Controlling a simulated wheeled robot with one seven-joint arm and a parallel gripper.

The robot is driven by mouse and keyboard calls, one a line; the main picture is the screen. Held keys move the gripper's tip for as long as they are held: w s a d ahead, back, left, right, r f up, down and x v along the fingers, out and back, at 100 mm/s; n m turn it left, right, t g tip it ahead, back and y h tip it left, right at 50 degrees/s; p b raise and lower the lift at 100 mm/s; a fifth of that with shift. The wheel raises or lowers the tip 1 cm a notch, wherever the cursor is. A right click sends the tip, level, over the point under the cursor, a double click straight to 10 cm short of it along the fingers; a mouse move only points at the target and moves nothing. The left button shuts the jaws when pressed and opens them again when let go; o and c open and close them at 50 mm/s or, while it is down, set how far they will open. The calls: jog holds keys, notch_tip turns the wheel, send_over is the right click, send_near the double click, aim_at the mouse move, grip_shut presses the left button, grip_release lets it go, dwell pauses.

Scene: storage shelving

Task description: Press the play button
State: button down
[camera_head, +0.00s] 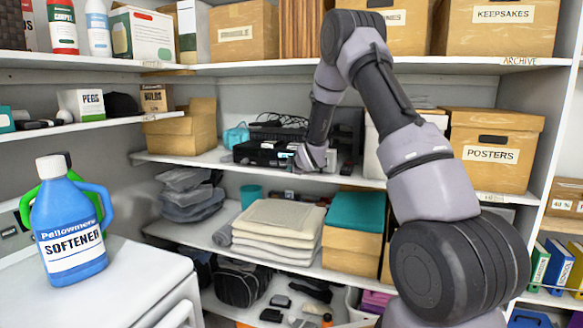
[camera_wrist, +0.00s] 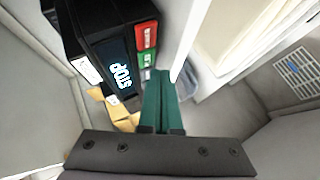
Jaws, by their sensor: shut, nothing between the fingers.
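A black player (camera_wrist: 112,50) fills the upper left of the wrist view. Its lit display (camera_wrist: 120,68) appears to read "STOP". Beside the display are a red button (camera_wrist: 147,36) and a green button (camera_wrist: 143,60) with small white marks I cannot read. A paler grey button seems to lie below them, partly hidden by my fingers. My gripper (camera_wrist: 163,72) has its green fingers shut and empty, their tips just beside the buttons. I cannot tell whether they touch. In the head view the black player (camera_head: 258,152) sits on the middle shelf, with my wrist at its right end.
A black wire tray (camera_head: 280,119) stands on or behind the player. A cardboard box (camera_head: 182,130) is to its left, and a "POSTERS" box (camera_head: 492,152) is to the right. Folded towels (camera_head: 278,220) lie on the shelf below. A softener bottle (camera_head: 68,225) stands in the left foreground.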

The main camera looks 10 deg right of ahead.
jog(key=shift+w, duration=0.1)
jog(key=shift+w+d, duration=0.2)
jog(key=shift+w, duration=0.1)
jog(key=shift+w+d, duration=0.25)
jog(key=shift+w, duration=0.05)
dwell(0.6)
dwell(0.4)
jog(key=shift+s+a, duration=0.45)
jog(key=shift+s, duration=0.25)
jog(key=s+a, duration=0.1)
jog(key=s, duration=0.1)
jog(key=s+a, duration=0.1)
jog(key=s, duration=0.1)
jog(key=shift+s+a, duration=0.1)
jog(key=shift+a, duration=0.25)
dwell(0.3)
